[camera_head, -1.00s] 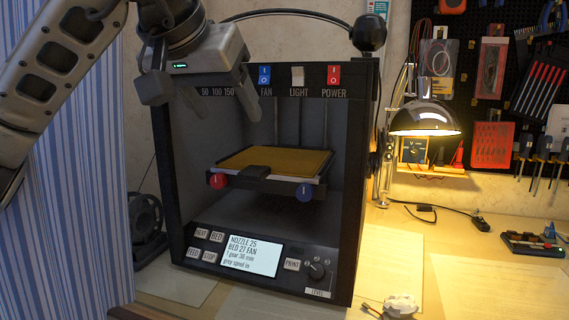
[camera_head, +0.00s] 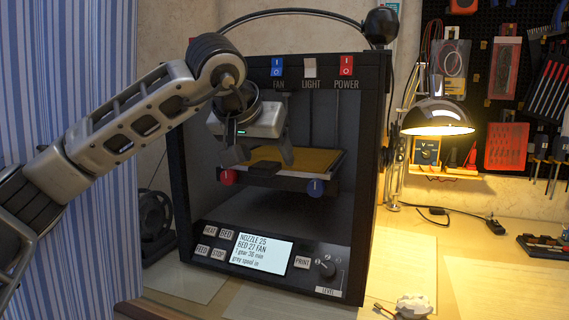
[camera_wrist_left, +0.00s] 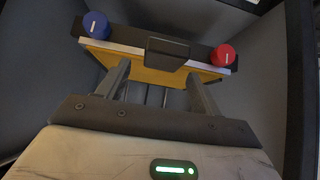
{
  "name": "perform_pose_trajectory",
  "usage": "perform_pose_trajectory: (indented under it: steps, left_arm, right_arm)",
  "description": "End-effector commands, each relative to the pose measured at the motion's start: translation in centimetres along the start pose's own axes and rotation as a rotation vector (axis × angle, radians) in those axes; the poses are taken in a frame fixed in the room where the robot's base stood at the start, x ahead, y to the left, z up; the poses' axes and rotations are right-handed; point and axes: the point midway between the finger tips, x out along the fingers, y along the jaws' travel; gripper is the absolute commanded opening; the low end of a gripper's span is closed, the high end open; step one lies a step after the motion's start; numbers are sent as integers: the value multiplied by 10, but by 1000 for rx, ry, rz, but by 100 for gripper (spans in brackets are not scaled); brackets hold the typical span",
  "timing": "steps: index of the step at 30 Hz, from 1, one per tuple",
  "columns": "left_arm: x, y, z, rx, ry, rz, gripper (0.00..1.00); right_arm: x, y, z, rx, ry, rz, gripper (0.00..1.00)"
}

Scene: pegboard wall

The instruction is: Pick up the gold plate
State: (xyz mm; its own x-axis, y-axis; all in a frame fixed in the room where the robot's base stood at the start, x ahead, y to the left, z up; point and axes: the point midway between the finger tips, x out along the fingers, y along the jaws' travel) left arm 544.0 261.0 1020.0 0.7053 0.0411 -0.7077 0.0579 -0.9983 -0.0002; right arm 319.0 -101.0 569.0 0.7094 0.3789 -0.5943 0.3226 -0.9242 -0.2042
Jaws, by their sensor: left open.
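The gold plate (camera_head: 312,160) lies flat on the bed inside the black 3D printer. A black block-like tab (camera_head: 262,169) sits at its front edge. My left gripper (camera_head: 262,160) is open, inside the printer's front opening, with its fingers pointing down near the plate's front left part. In the left wrist view the open fingers (camera_wrist_left: 158,85) stand to either side of the black tab, and the gold plate (camera_wrist_left: 150,75) shows between and beyond them. I cannot tell whether the fingers touch anything. The gripper hides the plate's left part in the head view. My right gripper is not in view.
The printer frame (camera_head: 375,200) surrounds the opening closely. A red knob (camera_head: 228,177) and a blue knob (camera_head: 316,187) sit on the bed's front. Below are a screen (camera_head: 262,252) and buttons. A lit lamp (camera_head: 437,118) stands to the right on the table.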

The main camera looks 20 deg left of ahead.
Motion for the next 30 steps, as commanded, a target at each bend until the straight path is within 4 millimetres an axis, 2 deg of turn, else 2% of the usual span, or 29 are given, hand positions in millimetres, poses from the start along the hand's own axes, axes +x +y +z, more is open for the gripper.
perform_pose_trajectory:
  steps: [3, 10, 11, 16, 17, 30]
  left_arm:
    - [12, 0, 0, 0, -1, 1, 65]
    - [13, 0, 0, 1, 0, 1, 65]
    - [13, 0, 0, 1, 0, 1, 63]
    - [12, 0, 0, 1, 0, 1, 15]
    - [12, 0, 0, 0, 0, 1, 13]
    - [9, 1, -4, 1, 2, 3, 13]
  right_arm:
    - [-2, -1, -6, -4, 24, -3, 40]
    - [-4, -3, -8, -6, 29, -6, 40]
    - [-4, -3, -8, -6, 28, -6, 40]
    - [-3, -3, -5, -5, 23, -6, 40]
    - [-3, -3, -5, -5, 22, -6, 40]
    - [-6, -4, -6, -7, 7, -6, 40]
